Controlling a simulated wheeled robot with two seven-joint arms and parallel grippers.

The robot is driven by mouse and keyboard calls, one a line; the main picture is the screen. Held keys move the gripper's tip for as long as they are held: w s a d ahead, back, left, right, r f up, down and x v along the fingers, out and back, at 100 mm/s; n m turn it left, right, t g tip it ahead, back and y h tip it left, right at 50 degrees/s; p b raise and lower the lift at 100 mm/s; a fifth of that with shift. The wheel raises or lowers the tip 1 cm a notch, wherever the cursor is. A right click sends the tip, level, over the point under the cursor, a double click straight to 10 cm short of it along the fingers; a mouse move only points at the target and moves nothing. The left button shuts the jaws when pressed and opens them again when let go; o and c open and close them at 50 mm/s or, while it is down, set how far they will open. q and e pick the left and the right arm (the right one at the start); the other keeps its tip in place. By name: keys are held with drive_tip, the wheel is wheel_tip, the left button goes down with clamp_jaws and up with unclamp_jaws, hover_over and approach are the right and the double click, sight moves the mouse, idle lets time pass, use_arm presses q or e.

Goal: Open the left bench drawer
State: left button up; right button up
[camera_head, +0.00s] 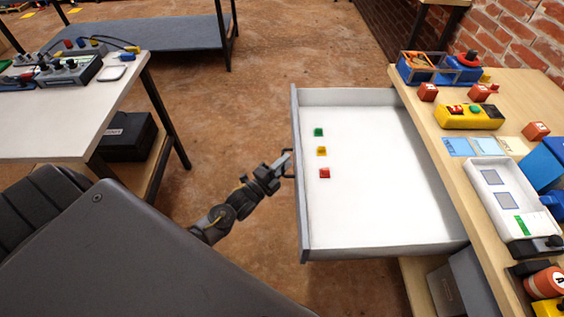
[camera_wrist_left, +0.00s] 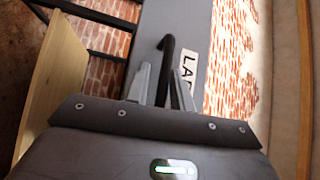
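The bench drawer (camera_head: 375,226) is pulled far out from the wooden bench (camera_head: 455,190) on the right in the head view. Its white inside holds a green block (camera_head: 318,132), a yellow block (camera_head: 321,151) and a red block (camera_head: 325,173) near the front panel. My left gripper (camera_head: 287,168) is at the outside of that panel, at the dark handle. In the left wrist view the black handle (camera_wrist_left: 167,46) runs between the two fingers of my left gripper (camera_wrist_left: 163,85), which look closed on it. A partly hidden label is on the grey panel. My right gripper is out of view.
The bench top carries a yellow button box (camera_head: 470,117), orange blocks, a white tray (camera_head: 500,190) and a blue bin (camera_head: 417,68). A white table (camera_head: 80,120) with devices stands at the left.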

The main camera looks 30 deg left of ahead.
use_arm(q)
drive_tip(key=shift+o, duration=0.6)
drive_tip(key=shift+a+r, duration=0.1)
